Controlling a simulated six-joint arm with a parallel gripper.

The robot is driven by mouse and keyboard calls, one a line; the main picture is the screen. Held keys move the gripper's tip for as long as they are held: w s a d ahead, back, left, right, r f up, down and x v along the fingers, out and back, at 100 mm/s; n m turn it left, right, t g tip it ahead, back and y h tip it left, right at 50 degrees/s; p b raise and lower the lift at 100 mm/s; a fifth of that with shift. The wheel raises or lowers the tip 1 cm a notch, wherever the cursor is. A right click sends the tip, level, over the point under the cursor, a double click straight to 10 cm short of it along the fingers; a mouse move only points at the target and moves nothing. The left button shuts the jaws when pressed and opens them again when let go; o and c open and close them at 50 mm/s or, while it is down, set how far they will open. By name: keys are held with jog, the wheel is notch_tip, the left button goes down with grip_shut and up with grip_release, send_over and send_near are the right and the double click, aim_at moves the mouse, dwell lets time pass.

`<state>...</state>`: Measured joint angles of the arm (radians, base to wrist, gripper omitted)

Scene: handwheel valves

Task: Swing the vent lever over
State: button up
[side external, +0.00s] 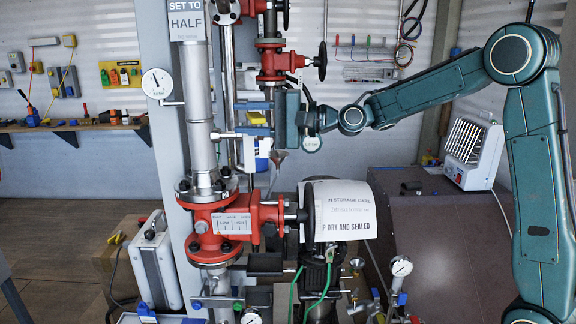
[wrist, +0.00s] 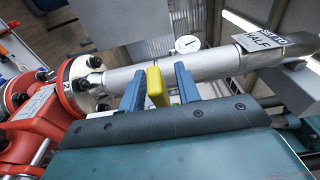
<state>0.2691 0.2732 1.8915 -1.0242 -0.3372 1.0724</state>
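In the wrist view the gripper (wrist: 160,84) is open around the handle. A gap shows between the handle and the right finger, and a narrower one at the left finger. The lever's pivot is hidden.
The silver pipe (side external: 200,100) carries a "SET TO HALF" sign (side external: 187,20) and a dial gauge (side external: 157,83). A red valve (side external: 222,222) stands below. A white printed sheet (side external: 344,210) covers something beside it. Another red valve (side external: 274,63) is above my gripper.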

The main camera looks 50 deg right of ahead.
jog(key=shift+w, duration=0.1)
grip_shut()
jog(key=shift+y, duration=0.3)
jog(key=shift+s+d+n+g+y, duration=0.3)
jog(key=shift+d+n+g+y, duration=0.05)
jog(key=shift+n+g+y, duration=0.45)
jog(key=shift+s+d+n+g+y, duration=0.25)
jog(key=shift+d+n+g+y, duration=0.1)
jog(key=shift+n+g+y, duration=0.45)
grip_release()
